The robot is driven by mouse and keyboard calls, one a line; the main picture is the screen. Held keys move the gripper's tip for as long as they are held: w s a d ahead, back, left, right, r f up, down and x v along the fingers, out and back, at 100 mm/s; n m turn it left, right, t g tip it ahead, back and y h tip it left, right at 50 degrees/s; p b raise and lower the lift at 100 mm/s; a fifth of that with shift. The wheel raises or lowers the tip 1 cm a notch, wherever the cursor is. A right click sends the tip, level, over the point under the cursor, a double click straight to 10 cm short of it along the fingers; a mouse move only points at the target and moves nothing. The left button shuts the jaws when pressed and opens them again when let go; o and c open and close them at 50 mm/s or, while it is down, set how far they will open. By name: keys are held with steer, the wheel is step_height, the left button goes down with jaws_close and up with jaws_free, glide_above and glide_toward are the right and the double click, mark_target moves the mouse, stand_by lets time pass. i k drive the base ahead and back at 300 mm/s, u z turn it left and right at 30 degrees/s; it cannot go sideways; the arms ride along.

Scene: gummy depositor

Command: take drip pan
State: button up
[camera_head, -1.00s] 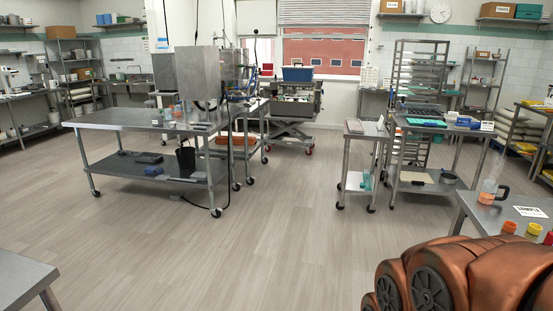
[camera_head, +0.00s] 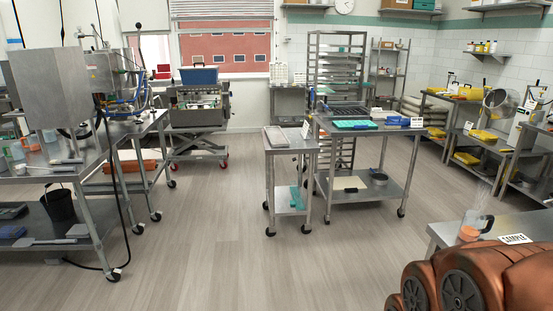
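A shallow light-grey pan (camera_head: 276,137) lies on top of a small steel cart (camera_head: 291,150) near the middle. It may be the drip pan, but I cannot tell for sure. A sign card stands at its right. A steel machine with hoses (camera_head: 120,75), perhaps the depositor, stands at the left, with an orange-brown tray (camera_head: 136,166) low on the cart under it. My gripper is not in view; only copper-coloured parts of my arm show at the lower right.
A steel table (camera_head: 72,160) stands at the left with a black bucket (camera_head: 58,205) on its shelf. A steel table with green and blue trays (camera_head: 354,125) adjoins the small cart. A table corner with a beaker (camera_head: 471,228) is close at right. The floor ahead (camera_head: 220,250) is clear.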

mark_target(276, 136)
steer(key=z, duration=0.15)
steer(key=i, duration=3.45)
steer(key=u, duration=1)
steer(key=i, duration=1.55)
steer(key=u, duration=0.55)
